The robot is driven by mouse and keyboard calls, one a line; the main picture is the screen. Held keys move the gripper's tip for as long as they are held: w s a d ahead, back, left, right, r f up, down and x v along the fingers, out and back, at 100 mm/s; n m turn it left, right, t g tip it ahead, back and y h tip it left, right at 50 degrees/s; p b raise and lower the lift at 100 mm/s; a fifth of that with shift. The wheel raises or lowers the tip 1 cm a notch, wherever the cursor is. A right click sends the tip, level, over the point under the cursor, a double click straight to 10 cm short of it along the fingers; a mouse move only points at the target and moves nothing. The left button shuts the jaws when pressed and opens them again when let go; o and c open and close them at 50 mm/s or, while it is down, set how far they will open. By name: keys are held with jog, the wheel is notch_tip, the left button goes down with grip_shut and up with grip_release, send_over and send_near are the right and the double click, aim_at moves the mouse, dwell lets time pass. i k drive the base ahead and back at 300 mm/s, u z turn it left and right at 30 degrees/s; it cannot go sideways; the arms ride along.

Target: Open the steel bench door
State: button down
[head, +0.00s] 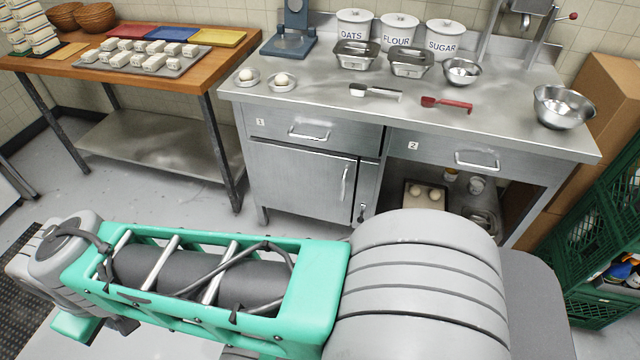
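The steel bench (520,132) stands ahead in the head view. Its door (295,185) is a brushed steel panel at the lower left, below drawer 1 (275,125). The door looks shut. Its upright bar handle (345,183) is near the right edge. A narrow strip right of the door carries a small dark fitting (362,212); its kind is unclear. My teal and grey arm lies across the foreground, apart from the door. My gripper's fingers are not in view.
Drawer 2 (470,152) sits above an open bay with a tray (409,207) and bowls. Canisters, tins, scoops and bowls stand on the bench top. A wooden table (190,75) is at left; green crates (585,215) stand at right. Floor left of the bench is clear.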

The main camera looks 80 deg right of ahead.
aim_at(311, 182)
jog(key=k, duration=0.9)
jog(key=z, duration=1.25)
jog(key=i, duration=0.5)
jog(key=z, duration=0.05)
